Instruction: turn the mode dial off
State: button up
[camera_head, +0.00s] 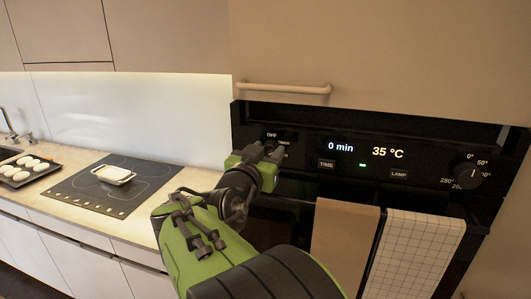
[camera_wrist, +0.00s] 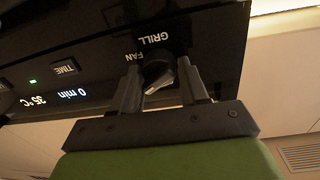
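The mode dial (camera_wrist: 158,76) is a dark round knob on the black oven panel (camera_wrist: 95,45). In the wrist view, which is upside down, it sits between the two fingers of my gripper (camera_wrist: 158,68). The fingers are apart, one on each side of the knob, and I cannot tell whether either touches it. GRILL and FAN labels show beside it. In the head view my gripper (camera_head: 264,152) is at the panel's left end and hides most of the dial. The OFF label (camera_head: 272,135) shows just above it. The dial's exact setting is unclear.
A temperature dial (camera_head: 468,175) is at the panel's right end; the display reads 0 min and 35 °C. Below hang a brown towel (camera_head: 340,245) and a checked towel (camera_head: 415,255). A handle bar (camera_head: 285,88) is above. A cooktop (camera_head: 115,185) with a white dish stands left.

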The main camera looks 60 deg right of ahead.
jog(key=c, duration=0.5)
jog(key=shift+c, duration=0.2)
jog(key=n+b, duration=0.1)
jog(key=n, duration=0.4)
jog(key=shift+w+n, duration=0.1)
jog(key=shift+n, duration=0.3)
jog(key=n+p, duration=0.1)
jog(key=n, duration=0.5)
jog(key=shift+f+t, duration=0.15)
jog(key=shift+t, duration=0.25)
jog(key=shift+n, duration=0.3)
jog(key=shift+f, duration=0.1)
jog(key=o, duration=1)
